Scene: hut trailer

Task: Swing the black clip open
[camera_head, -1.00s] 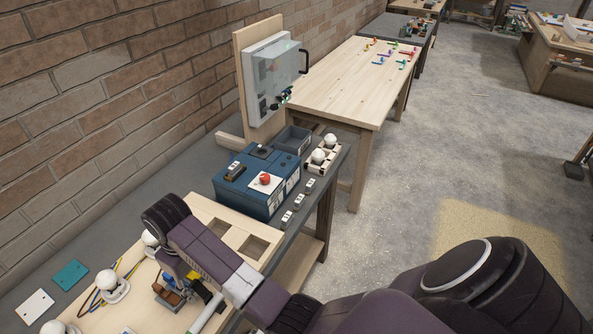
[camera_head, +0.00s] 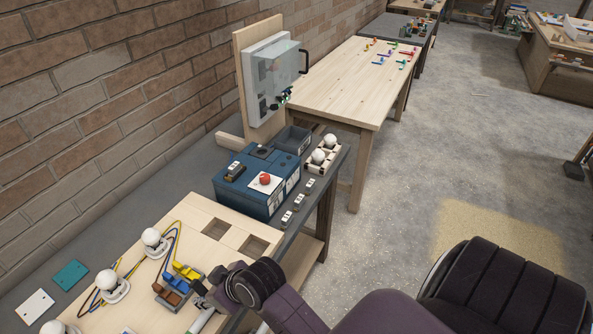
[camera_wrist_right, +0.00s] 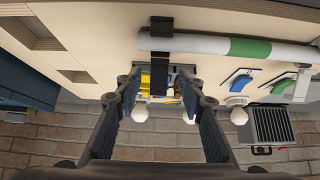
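The black clip (camera_wrist_right: 161,42) shows in the right wrist view as a dark strap across a white tube (camera_wrist_right: 195,44) with a green band, on the wooden board (camera_wrist_right: 95,35). My right gripper (camera_wrist_right: 162,72) is open, its two fingers apart on either side of yellow and brown parts. The clip is just beyond the fingertips, apart from them as far as I can see. In the head view my right gripper (camera_head: 208,292) is low over the board's right edge, and the tube's end (camera_head: 203,318) shows below it. The clip cannot be made out there. My left gripper is not in view.
Brown (camera_head: 172,294) and yellow (camera_head: 187,272) parts stand close to the gripper. White bulbs (camera_head: 153,240) and cables lie left of it. A blue box (camera_head: 262,200) with a red button stands behind the board. Open floor (camera_head: 400,215) lies to the right.

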